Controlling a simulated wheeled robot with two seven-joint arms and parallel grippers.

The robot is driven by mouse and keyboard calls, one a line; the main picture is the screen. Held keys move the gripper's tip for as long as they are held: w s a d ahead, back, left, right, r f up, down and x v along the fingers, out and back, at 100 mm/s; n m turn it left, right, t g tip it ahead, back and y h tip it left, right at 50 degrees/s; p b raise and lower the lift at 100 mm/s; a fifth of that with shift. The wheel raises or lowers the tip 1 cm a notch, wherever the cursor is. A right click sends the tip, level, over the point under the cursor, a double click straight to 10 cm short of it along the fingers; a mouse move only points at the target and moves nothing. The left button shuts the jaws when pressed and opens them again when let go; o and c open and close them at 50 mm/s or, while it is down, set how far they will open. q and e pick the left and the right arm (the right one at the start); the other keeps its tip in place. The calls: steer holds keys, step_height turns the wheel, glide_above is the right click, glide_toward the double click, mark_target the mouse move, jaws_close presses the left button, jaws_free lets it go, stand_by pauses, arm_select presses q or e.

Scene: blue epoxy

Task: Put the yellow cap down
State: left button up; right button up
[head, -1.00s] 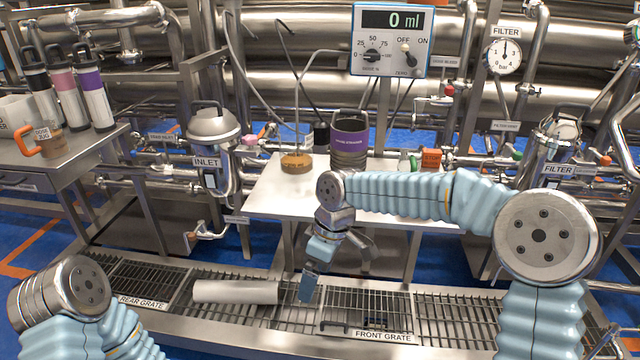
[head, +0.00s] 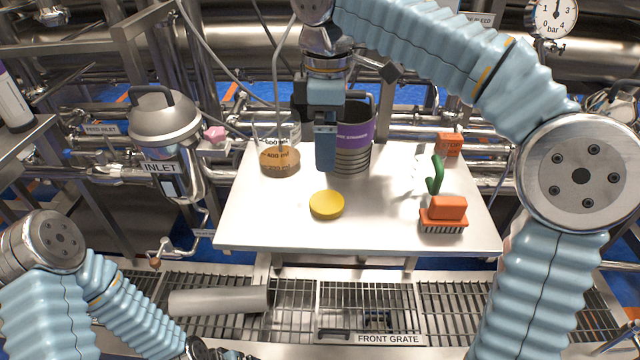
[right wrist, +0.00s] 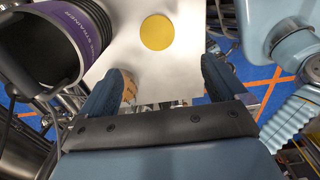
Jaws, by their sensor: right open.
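The yellow cap (head: 327,205) lies flat on the white tabletop (head: 275,225), near the middle. It also shows as a yellow disc in the right wrist view (right wrist: 157,32). My right gripper (head: 326,165) points down above the table, behind the cap in the head view and in front of the purple-banded strainer. In the right wrist view its two fingers (right wrist: 164,72) are spread, with nothing between them, and the cap lies beyond the tips, apart from them. My left arm comes in at the lower left; its fingers are not visible.
A beaker of brown liquid (head: 279,158) stands left of my right gripper, the strainer (head: 353,150) just behind it. An orange brush (head: 443,212) with a green handle sits at the right. A grey cylinder (head: 218,301) lies on the grating. The table's front strip is clear.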

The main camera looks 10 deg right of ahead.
steer(key=b, duration=0.2)
glide_above(327, 201)
steer(key=f, duration=0.7)
steer(key=shift+s+a+f, duration=0.15)
steer(key=shift+a+f, duration=0.05)
steer(key=shift+f, duration=0.15)
steer(key=f, duration=0.6)
steer(key=shift+d, duration=0.2)
steer(key=shift+r, duration=0.1)
steer(key=shift+c, duration=0.2)
steer(key=c, duration=1.2)
steer(key=shift+o, duration=0.2)
steer(key=shift+r, duration=0.1)
